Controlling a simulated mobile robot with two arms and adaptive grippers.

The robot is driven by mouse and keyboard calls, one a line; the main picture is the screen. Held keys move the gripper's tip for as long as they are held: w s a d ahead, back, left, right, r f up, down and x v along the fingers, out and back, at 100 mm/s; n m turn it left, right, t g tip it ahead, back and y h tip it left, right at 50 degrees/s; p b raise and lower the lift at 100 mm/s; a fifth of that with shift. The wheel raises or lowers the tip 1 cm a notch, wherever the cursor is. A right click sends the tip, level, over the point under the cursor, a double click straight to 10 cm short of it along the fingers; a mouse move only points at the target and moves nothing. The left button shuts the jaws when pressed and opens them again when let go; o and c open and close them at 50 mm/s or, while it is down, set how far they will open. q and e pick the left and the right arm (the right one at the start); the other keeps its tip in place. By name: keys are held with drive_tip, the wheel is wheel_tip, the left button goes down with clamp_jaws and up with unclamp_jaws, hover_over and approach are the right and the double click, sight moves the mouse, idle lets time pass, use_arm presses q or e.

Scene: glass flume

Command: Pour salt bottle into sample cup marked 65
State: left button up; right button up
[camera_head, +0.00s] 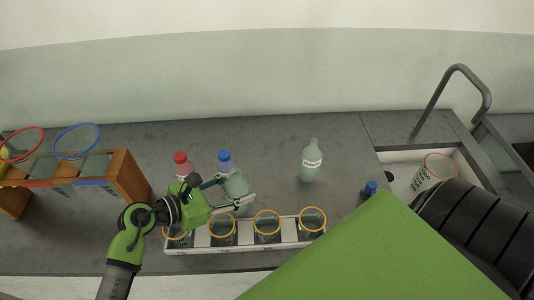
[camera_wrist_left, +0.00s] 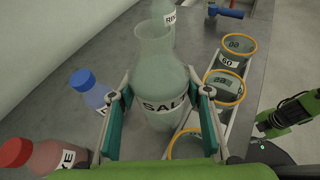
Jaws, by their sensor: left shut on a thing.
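My left gripper (camera_head: 234,190) is shut on the pale green glass salt bottle (camera_head: 238,185), just behind the cup tray. In the left wrist view the bottle (camera_wrist_left: 160,75) stands between the two fingers (camera_wrist_left: 160,108), its label reading SALT. It looks roughly upright, neck free; I cannot tell whether its base touches the counter. Several orange-rimmed sample cups stand in a row in a white tray (camera_head: 245,247).
A red-capped bottle (camera_head: 181,165) and a blue-capped bottle (camera_head: 225,161) stand left of and behind the salt bottle. Another pale bottle (camera_head: 311,162) stands to the right. A wooden rack (camera_head: 128,178) is at left, a sink with a cup (camera_head: 433,172) at right. The rear counter is clear.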

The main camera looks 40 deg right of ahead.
use_arm(q)
drive_tip(key=shift+s+r+m+t+p, duration=0.3)
drive_tip(key=shift+r+m+t+p, duration=0.15)
drive_tip(key=shift+p, duration=0.2)
drive_tip(key=shift+s+d+f+m+t+y+p, duration=0.1)
drive_tip(key=shift+s+m+t+y+p, duration=0.15)
drive_tip(key=shift+m+t+p, duration=0.3)
drive_tip(key=shift+s+f+m+b, duration=0.1)
drive_tip(key=shift+f+m+b, duration=0.3)
drive_tip(key=shift+f, duration=0.25)
drive_tip(key=shift+s+d+f+m+t+y, duration=0.15)
drive_tip(key=shift+s+f+m+t+y, duration=0.05)
drive_tip(key=shift+f+m+t+y, duration=0.1)
drive_tip(key=shift+s+r+t+p, duration=0.1)
drive_tip(key=shift+r+t+p, duration=0.2)
drive_tip(key=shift+r+p, duration=0.15)
drive_tip(key=shift+s+r+m, duration=0.1)
drive_tip(key=shift+r+m, duration=0.1)
drive_tip(key=shift+m, duration=0.2)
drive_tip(key=shift+f+t, duration=0.1)
drive_tip(key=shift+t, duration=0.2)
drive_tip(key=shift+f+m, duration=0.1)
drive_tip(key=shift+m, duration=0.2)
